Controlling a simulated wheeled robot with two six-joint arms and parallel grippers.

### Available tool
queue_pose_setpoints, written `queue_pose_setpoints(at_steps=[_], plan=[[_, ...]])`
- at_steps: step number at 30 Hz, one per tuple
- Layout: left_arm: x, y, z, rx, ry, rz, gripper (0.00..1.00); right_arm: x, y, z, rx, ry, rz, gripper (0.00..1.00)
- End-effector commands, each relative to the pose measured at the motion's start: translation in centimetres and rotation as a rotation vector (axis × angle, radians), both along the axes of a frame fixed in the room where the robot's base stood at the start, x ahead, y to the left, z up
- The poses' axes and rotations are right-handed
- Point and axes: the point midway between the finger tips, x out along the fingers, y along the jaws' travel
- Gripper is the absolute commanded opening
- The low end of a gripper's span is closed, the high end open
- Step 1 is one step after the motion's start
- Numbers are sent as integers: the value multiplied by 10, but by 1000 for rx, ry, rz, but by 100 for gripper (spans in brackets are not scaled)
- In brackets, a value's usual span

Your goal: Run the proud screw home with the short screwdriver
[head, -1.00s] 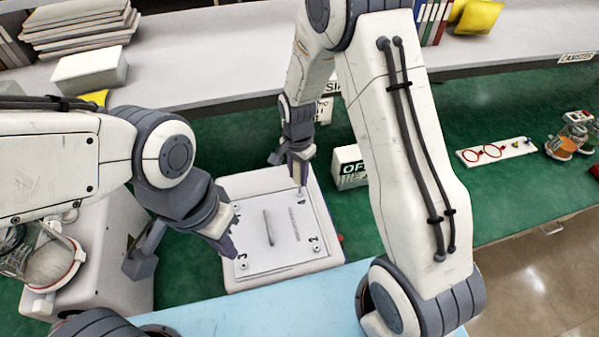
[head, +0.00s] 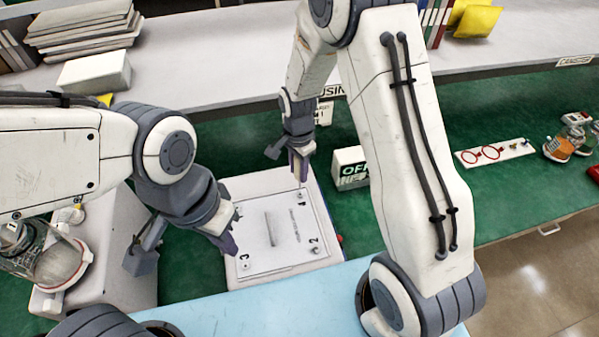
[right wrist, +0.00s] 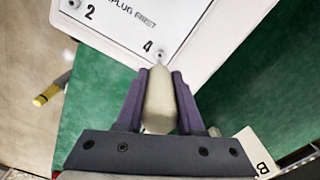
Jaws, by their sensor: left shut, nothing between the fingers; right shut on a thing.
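A white cover plate (head: 262,252) with numbered corner screws lies on a pale housing (head: 329,250). My right gripper (head: 301,168) is at the plate's far right corner, above the screw by the 4. In the right wrist view, its purple fingers (right wrist: 160,95) are shut on the cream handle of the short screwdriver (right wrist: 158,112). The handle points toward the screw by the 4 (right wrist: 160,56); the driver's tip contact cannot be made out. My left gripper (head: 230,243) is shut and empty over the plate's left edge, near the 3. The screw by the 2 (head: 315,250) is visible.
A white box sign reading OFF (head: 351,167) stands right of the housing. A machine with a glass jar (head: 50,255) is at the left. A white board with red rings (head: 495,152) and jars (head: 560,146) lie at the right.

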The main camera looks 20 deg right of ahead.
Motion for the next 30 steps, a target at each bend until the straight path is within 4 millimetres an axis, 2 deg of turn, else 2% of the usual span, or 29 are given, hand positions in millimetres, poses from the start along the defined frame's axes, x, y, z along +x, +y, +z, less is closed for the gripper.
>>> queue_pose_setpoints(at_steps=[6,15,30], plan=[[0,0,-12,0,0,1,0,1,0,4,-3,-6,50,0],[0,0,-9,0,0,1,0,0,0,6,-3,-3,53,0],[0,0,-33,0,0,-1,0,0,0,-26,-3,-3,53,0]])
